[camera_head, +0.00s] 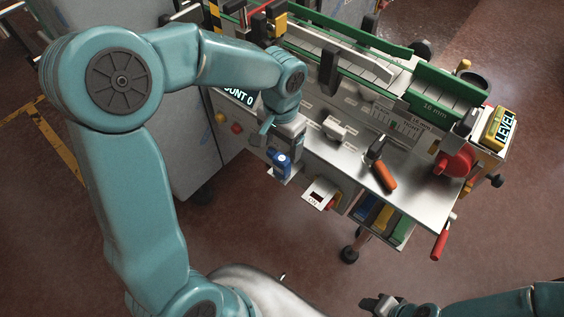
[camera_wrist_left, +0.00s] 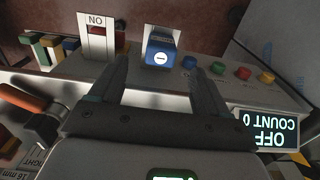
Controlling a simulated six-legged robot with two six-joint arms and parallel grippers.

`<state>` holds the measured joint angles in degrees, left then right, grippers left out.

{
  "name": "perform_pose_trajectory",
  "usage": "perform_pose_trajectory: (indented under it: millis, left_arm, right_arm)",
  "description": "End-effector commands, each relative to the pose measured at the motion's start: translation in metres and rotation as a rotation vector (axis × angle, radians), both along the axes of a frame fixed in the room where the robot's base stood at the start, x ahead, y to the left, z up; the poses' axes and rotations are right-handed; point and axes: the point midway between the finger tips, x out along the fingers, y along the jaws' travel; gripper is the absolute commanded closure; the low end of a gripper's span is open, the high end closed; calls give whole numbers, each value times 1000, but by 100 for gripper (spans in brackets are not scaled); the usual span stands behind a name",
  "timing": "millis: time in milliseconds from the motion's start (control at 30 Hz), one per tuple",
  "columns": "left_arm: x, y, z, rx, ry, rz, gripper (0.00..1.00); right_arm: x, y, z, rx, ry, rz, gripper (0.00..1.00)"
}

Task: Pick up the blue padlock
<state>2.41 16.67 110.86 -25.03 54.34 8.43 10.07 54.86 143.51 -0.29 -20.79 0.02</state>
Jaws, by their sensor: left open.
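The blue padlock (camera_head: 281,164) is at the front edge of the steel machine, on or against a small pale bracket. In the left wrist view the blue padlock (camera_wrist_left: 160,57) shows a white round mark on its face. My left gripper (camera_head: 282,144) is just above the padlock in the head view. In the left wrist view my left gripper (camera_wrist_left: 158,76) is open, with the padlock beyond and between its fingertips and nothing held. Whether the fingers touch it cannot be told. My right gripper (camera_head: 381,303) is low at the bottom right, far from the padlock; its jaw opening is unclear.
An orange-handled tool (camera_head: 383,175) lies on the steel top (camera_head: 419,190). Coloured buttons (camera_head: 236,128) and a lit counter (camera_head: 238,96) are left of the padlock. A bin of coloured items (camera_head: 385,218) sits below the top.

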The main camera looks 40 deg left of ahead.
Motion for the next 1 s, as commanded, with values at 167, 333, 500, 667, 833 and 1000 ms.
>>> perform_pose_trajectory:
  millis: [167, 333, 500, 667, 833, 1000]
  left_arm:
    - [1, 0, -30, -1, 3, -1, 23]
    - [3, 1, -42, -2, 2, -3, 23]
    - [6, 5, -68, -2, 5, -3, 23]
    - [7, 5, -87, -2, 1, -5, 23]
    - [7, 5, -90, -2, 0, -4, 23]
    - [7, 5, -90, -2, -1, -5, 53]
  right_arm:
    - [0, 0, 1, 0, 0, 0, 57]
    - [0, 0, 3, 0, 0, 0, 57]
    - [0, 0, 11, 0, 0, 0, 57]
    - [0, 0, 11, 0, 0, 0, 57]
    - [0, 0, 11, 0, 0, 0, 57]
    - [0, 0, 11, 0, 0, 0, 57]
